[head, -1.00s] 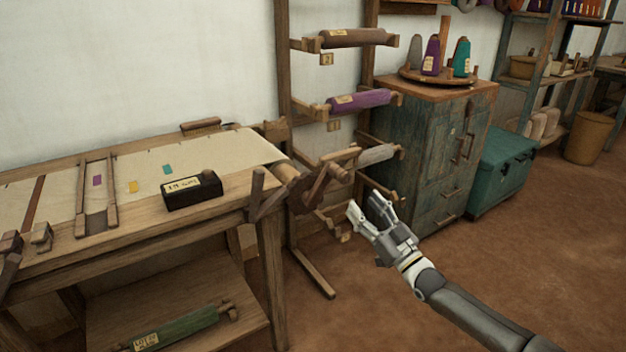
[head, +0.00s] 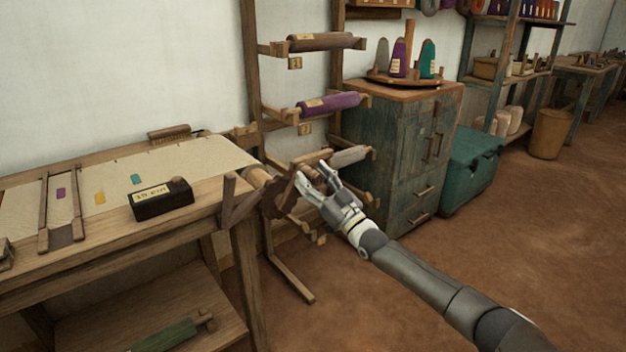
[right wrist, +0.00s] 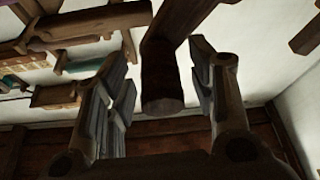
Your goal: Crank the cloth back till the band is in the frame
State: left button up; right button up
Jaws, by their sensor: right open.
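The cream cloth (head: 190,160) lies over the table at left and runs to a wooden roller (head: 258,176) at its right end. A dark wooden crank (head: 278,197) is at the roller's end. My right gripper (head: 314,178) is open at the crank. In the right wrist view, a dark wooden handle end (right wrist: 162,85) shows between its fingers, with gaps visible. My left gripper is out of view.
A black labelled block (head: 160,202) sits on the table's front edge. A rack with rolls (head: 328,104) stands behind the crank, beside a worn blue-green cabinet (head: 395,150) and teal chest (head: 472,165). A green roll (head: 165,335) lies below. The floor at right is clear.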

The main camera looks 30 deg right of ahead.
jog(key=shift+w+r, duration=0.1)
jog(key=shift+w, duration=0.1)
jog(key=shift+c, duration=0.5)
jog(key=c, duration=0.7)
grip_shut()
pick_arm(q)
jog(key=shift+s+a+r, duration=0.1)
